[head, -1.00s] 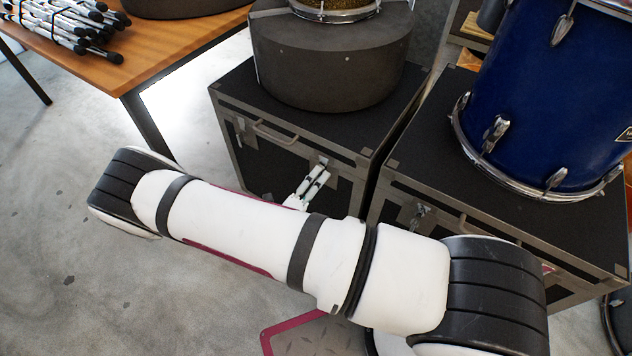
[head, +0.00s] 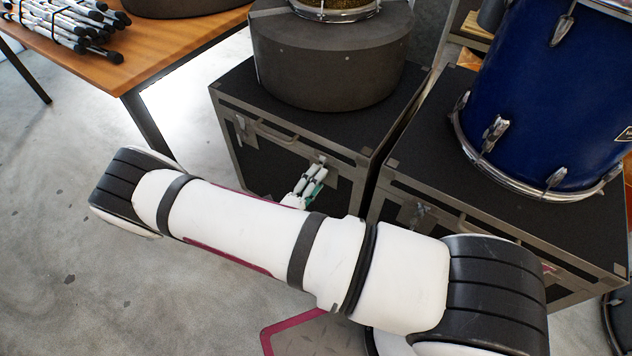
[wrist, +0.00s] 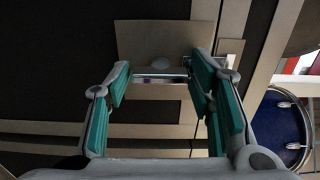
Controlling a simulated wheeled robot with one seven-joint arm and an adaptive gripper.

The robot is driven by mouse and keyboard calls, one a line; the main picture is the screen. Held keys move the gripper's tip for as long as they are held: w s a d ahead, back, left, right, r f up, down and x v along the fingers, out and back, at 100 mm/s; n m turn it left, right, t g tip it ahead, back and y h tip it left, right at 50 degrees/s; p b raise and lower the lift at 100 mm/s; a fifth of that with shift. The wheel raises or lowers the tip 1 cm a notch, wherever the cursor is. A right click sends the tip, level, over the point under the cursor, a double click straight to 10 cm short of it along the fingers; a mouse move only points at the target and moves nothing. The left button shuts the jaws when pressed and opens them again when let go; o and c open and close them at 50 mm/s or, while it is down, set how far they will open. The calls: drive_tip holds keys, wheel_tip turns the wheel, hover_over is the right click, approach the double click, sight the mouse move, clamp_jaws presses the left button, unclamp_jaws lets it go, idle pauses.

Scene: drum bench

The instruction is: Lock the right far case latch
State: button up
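The far black case (head: 225,150) has grey metal edges and a latch (head: 318,160) at the right end of its front. My gripper (head: 313,178) is in front of this latch, partly covering it. In the wrist view, my gripper (wrist: 160,78) is open, with teal-padded fingers spread to either side of the latch's shiny bar (wrist: 160,79). The bar lies below a flat metal plate (wrist: 135,38) with a round knob. The fingertips are close to the bar's ends; I cannot tell whether they touch.
A grey round drum case (head: 330,65) stands on the far case. A second black case (head: 440,165) on the right carries a blue drum (head: 540,100). A wooden table (head: 160,45) with bundled sticks is at the upper left. The floor at left is clear.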

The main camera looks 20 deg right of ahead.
drive_tip(key=shift+o, duration=0.8)
drive_tip(key=v, duration=1.2)
